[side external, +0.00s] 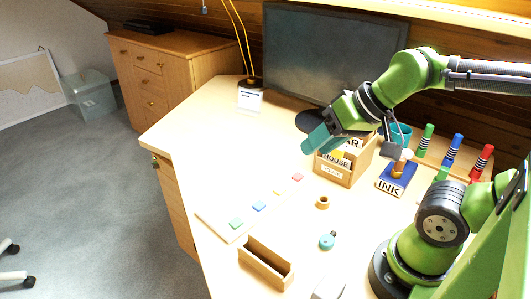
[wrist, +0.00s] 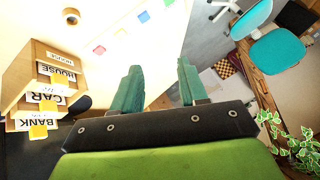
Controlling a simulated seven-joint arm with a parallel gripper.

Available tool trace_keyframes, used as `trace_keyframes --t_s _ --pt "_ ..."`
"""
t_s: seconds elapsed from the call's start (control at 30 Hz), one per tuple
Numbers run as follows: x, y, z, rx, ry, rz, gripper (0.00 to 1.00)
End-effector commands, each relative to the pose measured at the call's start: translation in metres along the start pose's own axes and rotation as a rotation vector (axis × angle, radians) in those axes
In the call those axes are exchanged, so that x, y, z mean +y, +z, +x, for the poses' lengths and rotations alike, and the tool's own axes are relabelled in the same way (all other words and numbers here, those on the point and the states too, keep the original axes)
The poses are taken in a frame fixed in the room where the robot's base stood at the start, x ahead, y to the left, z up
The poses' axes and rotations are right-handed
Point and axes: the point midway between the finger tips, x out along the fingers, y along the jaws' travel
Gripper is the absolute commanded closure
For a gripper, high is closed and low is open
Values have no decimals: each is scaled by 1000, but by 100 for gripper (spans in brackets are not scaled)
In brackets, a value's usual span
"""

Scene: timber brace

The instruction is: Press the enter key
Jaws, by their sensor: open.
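I cannot make out a keyboard or an enter key in either view. My gripper (side external: 314,142) is in the air above the desk, in front of the dark monitor and beside the wooden card box. In the wrist view its two teal fingers (wrist: 160,70) stand apart with nothing between them. A pale strip on the desk carries small coloured squares: green (side external: 236,223), blue (side external: 259,206), yellow (side external: 279,192) and red (side external: 297,177). The squares also show at the top of the wrist view, such as the blue one (wrist: 143,16). They are well clear of my gripper.
The card box (side external: 341,178) stands close below my gripper, with an ink pad (side external: 396,180) and several coloured markers (side external: 451,150) to its right. A monitor (side external: 320,60) stands behind. An open wooden tray (side external: 265,263) lies at the front. The desk's left part is clear.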

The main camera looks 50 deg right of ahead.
Motion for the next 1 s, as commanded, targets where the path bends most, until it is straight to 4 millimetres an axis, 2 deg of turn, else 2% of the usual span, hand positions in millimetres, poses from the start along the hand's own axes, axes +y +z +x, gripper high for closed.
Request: trace_keyframes --t_s 0.03,0.3,1.0 --pt "0 0 0 0 0 0 57" --pt "0 0 0 0 0 0 99" --pt "0 0 0 0 0 0 100"
